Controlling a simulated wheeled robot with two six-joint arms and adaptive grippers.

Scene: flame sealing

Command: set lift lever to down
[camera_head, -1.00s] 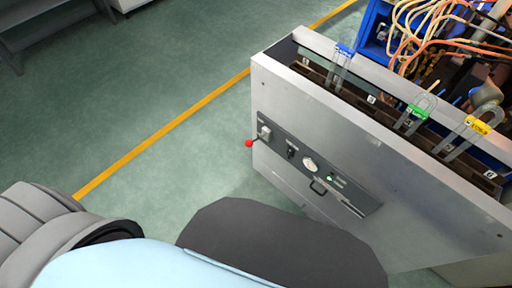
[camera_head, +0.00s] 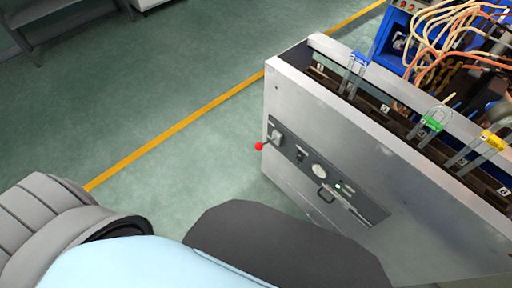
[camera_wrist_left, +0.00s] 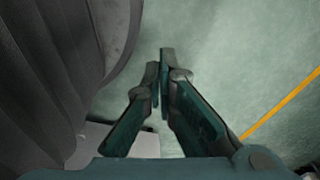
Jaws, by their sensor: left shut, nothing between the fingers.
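The lift lever (camera_head: 259,146) has a red ball knob and sticks out to the left from the control panel (camera_head: 325,180) on the front of the grey metal machine (camera_head: 400,170). Its rod meets a light plate at the panel's left end. My left gripper (camera_wrist_left: 160,62) shows only in the left wrist view. It is shut and empty, with its fingertips together over the green floor. No lever shows in that view. My right gripper is in neither view.
The panel also bears a black switch (camera_head: 301,154), a round gauge (camera_head: 320,170) and a handle (camera_head: 325,193). Coloured clips, blue (camera_head: 358,59), green (camera_head: 432,123) and yellow (camera_head: 493,140), sit along the machine's top. Open floor (camera_head: 180,80) with a yellow line lies left.

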